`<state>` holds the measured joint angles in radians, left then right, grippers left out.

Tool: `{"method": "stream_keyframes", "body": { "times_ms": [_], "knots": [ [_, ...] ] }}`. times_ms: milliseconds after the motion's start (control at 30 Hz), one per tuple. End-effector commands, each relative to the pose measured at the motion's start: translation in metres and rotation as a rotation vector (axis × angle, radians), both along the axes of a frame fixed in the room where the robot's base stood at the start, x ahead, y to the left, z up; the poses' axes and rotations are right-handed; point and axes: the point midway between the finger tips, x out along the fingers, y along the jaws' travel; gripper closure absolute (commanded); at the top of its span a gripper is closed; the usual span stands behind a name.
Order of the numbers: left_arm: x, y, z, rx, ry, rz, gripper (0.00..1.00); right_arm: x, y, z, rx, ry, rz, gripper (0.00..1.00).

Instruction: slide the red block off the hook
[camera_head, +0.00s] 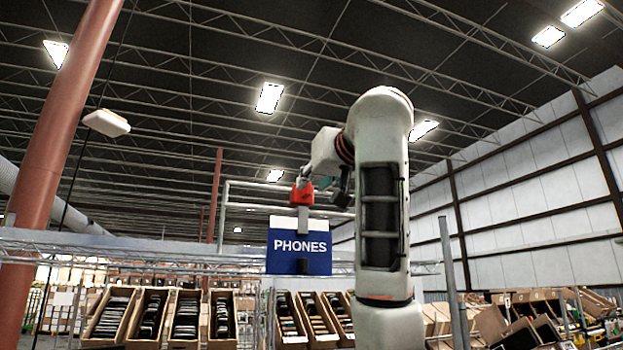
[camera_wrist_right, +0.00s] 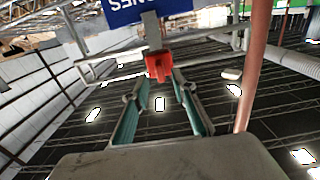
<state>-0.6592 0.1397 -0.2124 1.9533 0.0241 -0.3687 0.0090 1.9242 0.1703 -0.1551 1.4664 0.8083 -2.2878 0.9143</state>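The red block (camera_head: 302,194) hangs high up, just above the blue PHONES sign (camera_head: 298,255), at the top of a grey upright bar (camera_head: 303,220). In the right wrist view the red block (camera_wrist_right: 158,68) sits at the end of the grey bar (camera_wrist_right: 151,30). My right gripper (camera_head: 325,188) is close beside the block in the head view, partly hidden by my arm. In the right wrist view its two teal-padded fingers (camera_wrist_right: 159,82) are spread apart, with the block centred at or just beyond their tips. I cannot tell whether they touch it. My left gripper is not seen.
Metal rails (camera_head: 250,188) run behind the sign. A wire shelf (camera_head: 130,250) spans the left, above tilted cartons (camera_head: 185,315) full of dark items. A red column (camera_head: 60,150) stands at the left. The air left of the block is open.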

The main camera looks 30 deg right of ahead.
Motion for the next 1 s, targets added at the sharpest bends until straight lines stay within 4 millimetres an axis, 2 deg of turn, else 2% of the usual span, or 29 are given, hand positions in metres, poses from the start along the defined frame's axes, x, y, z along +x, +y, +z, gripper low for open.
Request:
{"method": "stream_keyframes", "body": {
  "times_ms": [33,200,500,600,867,1000],
  "knots": [
    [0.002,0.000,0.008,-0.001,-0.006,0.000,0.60,0.006,-0.002,0.002,0.000,0.001,-0.002,0.74],
    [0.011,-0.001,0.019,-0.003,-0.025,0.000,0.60,0.019,-0.004,0.001,-0.001,0.001,0.000,0.74],
    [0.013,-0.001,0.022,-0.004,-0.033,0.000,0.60,0.021,-0.005,0.000,0.000,0.000,0.001,0.74],
    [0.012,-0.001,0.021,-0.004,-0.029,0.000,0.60,0.021,-0.005,0.000,0.000,0.000,0.001,1.00],
    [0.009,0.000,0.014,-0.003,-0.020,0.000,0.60,0.020,-0.009,-0.001,0.001,-0.001,0.001,1.00],
    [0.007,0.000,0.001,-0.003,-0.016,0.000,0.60,0.013,-0.037,-0.003,0.006,-0.002,-0.001,1.00]
  ]
}}
